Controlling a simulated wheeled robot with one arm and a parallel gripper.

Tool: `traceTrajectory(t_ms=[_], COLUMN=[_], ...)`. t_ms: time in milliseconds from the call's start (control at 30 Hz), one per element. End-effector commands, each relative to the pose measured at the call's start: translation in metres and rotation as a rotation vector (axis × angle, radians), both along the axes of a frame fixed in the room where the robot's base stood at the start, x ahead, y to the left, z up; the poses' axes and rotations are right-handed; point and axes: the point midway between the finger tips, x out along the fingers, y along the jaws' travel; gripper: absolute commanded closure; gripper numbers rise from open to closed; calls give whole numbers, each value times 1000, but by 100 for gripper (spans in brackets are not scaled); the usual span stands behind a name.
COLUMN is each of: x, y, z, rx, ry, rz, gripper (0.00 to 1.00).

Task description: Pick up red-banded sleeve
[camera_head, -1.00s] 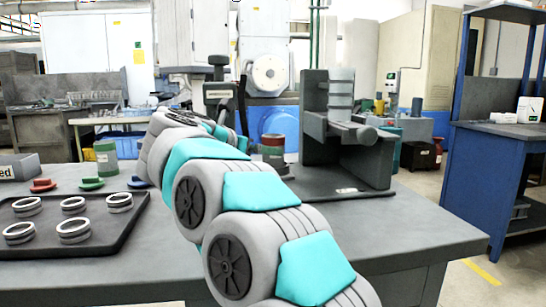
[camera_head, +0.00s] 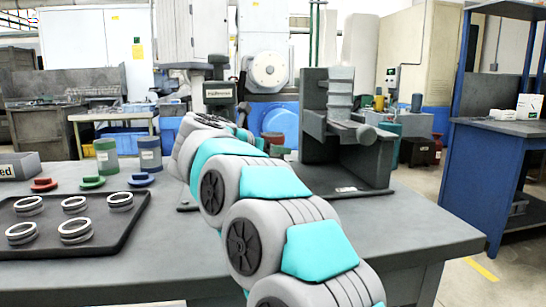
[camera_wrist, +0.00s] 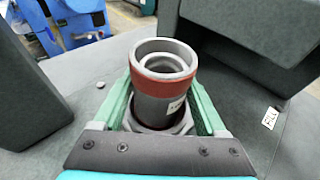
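The red-banded sleeve (camera_wrist: 163,90) stands upright in the middle of the wrist view, a grey hollow cylinder with a red band below its rim and a small white label.
The dark fixture (camera_head: 347,172) stands close right of the sleeve. A green-banded (camera_head: 106,157) and a blue-banded sleeve (camera_head: 150,154) stand at the left, behind coloured small pieces. A black tray (camera_head: 112,240) with several rings lies at front left. The front right tabletop is clear.

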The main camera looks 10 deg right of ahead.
Motion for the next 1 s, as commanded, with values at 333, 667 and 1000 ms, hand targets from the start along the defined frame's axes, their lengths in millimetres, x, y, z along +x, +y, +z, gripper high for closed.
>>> traceTrajectory(t_ms=[333,667,1000], x=[0,0,0], y=[0,0,1], z=[0,1,14], rx=[0,-1,2], ry=[0,-2,-5], rz=[1,1,0], gripper=[69,92,92])
